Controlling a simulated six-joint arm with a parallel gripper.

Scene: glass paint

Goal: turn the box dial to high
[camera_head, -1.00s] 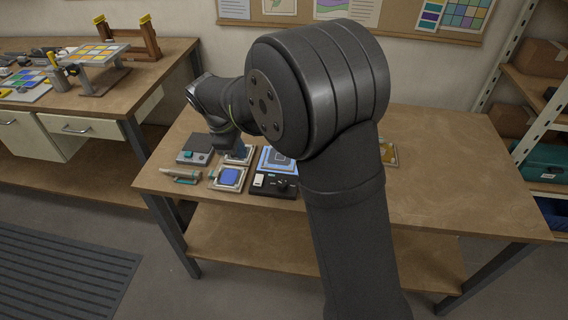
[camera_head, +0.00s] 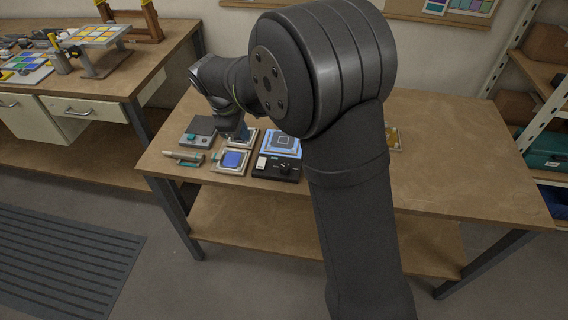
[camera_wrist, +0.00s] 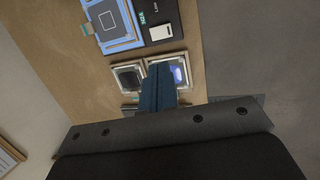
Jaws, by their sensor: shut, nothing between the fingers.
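The light box (camera_head: 281,143) has a lit blue-white top and a black front panel (camera_head: 275,168) with a white switch and a dark dial (camera_head: 285,169). In the wrist view, the box top (camera_wrist: 112,22) and part of the panel with the white switch (camera_wrist: 161,33) show at the upper edge; I cannot make out the dial there. My gripper (camera_head: 241,135) is left of the light box, over the framed tiles. In the wrist view its blue fingers (camera_wrist: 158,84) are together and empty, in front of the tiles, apart from the panel.
A blue framed tile (camera_head: 233,160) lies left of the panel, with another frame behind it. A grey box with a teal part (camera_head: 199,129) and a pen-like tool (camera_head: 184,157) lie further left. The table's right side (camera_head: 455,165) is mostly clear.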

